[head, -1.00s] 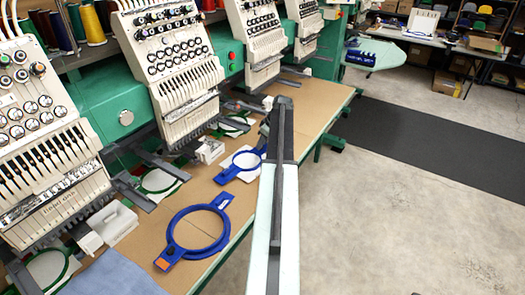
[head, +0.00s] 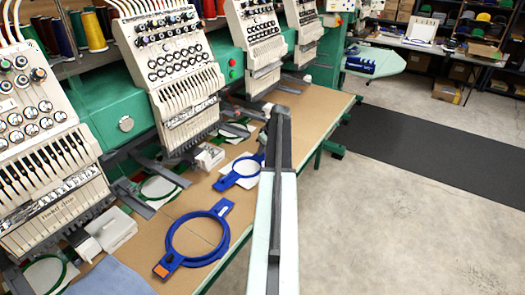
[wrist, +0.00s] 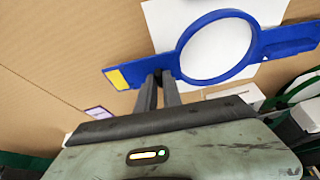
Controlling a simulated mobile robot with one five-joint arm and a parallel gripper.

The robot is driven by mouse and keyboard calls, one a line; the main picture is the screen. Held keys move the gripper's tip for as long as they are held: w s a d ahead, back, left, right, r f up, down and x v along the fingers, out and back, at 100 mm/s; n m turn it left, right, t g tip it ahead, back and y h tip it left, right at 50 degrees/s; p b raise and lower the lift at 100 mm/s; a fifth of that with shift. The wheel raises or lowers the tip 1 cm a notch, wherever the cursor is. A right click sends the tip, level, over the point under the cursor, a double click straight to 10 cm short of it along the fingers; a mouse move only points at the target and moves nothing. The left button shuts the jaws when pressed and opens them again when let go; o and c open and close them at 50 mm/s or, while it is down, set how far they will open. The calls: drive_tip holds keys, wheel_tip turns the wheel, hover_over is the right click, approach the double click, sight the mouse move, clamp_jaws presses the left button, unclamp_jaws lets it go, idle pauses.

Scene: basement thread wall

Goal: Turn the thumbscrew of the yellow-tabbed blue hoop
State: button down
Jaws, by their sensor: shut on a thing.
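The yellow-tabbed blue hoop (wrist: 184,48) lies on the tan table over a white sheet in the wrist view. Its yellow tab (wrist: 117,79) is at the left end of its bar. My gripper (wrist: 158,76) has its two dark fingers at the hoop's near edge, between tab and ring, shut on what appears to be the thumbscrew; the fingers mostly hide it. In the head view a blue hoop on white (head: 224,182) lies beside my arm, which covers its right end and hides my fingertips.
A nearer blue hoop (head: 168,240) with an orange tab (head: 161,271) lies on the table (head: 128,250). Embroidery machine heads (head: 180,80) stand along the left, with green hoops below. A white box (head: 112,230) sits at the near left. Open floor lies to the right.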

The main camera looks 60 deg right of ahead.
drive_tip(key=m, duration=0.2)
drive_tip(key=m+h, duration=0.2)
drive_tip(key=m, duration=0.1)
drive_tip(key=shift+w+a+m+g, duration=0.1)
drive_tip(key=shift+a+m+g, duration=0.2)
drive_tip(key=shift+g, duration=0.1)
idle(0.4)
drive_tip(key=c, duration=1.5)
unclamp_jaws()
drive_tip(key=p+v, duration=0.7)
drive_tip(key=v, duration=0.1)
drive_tip(key=shift+w, duration=0.1)
drive_tip(key=shift+f, duration=0.1)
